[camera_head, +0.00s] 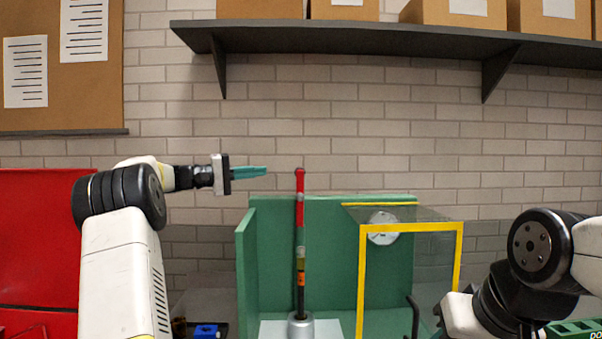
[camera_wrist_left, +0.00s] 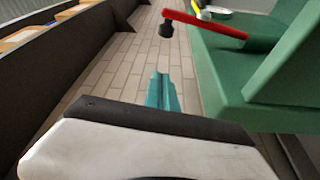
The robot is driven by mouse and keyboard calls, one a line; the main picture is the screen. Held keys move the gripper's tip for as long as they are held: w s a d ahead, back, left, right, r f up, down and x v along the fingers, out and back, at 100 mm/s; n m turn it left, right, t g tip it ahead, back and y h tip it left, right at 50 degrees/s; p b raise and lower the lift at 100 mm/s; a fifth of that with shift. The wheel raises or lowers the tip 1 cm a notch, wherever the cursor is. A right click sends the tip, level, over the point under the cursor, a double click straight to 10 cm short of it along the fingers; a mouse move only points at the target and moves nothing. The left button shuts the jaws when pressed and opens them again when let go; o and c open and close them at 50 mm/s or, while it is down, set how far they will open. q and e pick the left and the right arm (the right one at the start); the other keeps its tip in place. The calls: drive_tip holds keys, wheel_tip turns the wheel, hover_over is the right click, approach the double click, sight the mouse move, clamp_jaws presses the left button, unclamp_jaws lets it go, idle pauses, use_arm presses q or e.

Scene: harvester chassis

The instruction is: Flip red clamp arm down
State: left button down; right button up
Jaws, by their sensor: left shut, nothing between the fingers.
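The red clamp arm (camera_head: 300,205) stands upright in front of the green fixture panel, with a rounded red top and yellow and orange bands lower down. Its foot is a grey metal base (camera_head: 300,325). In the left wrist view the red arm (camera_wrist_left: 205,24) shows near the top, with a black tip. My left gripper (camera_head: 265,171) has teal fingers that are shut and empty. It is level with the arm's top and a little to its left, apart from it in the picture. Its fingers also show in the left wrist view (camera_wrist_left: 161,85). My right gripper is out of view.
A green fixture (camera_head: 400,205) surrounds the clamp, with a side wall on the left. A yellow-edged clear guard (camera_head: 461,260) with a round gauge (camera_head: 382,228) stands to the right. A dark shelf (camera_head: 400,38) with boxes hangs above. A red panel (camera_head: 40,240) is at left.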

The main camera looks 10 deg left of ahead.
use_arm(q)
drive_tip(key=shift+d, duration=0.1)
drive_tip(key=x, duration=1)
drive_tip(key=shift+d, duration=0.15)
drive_tip(key=s, duration=0.2)
drive_tip(key=shift+s+f, duration=0.1)
drive_tip(key=shift+s, duration=0.15)
drive_tip(key=shift+s+d+f, duration=0.2)
drive_tip(key=shift+s+f, duration=0.05)
drive_tip(key=shift+s, duration=0.5)
drive_tip(key=shift+s, duration=0.1)
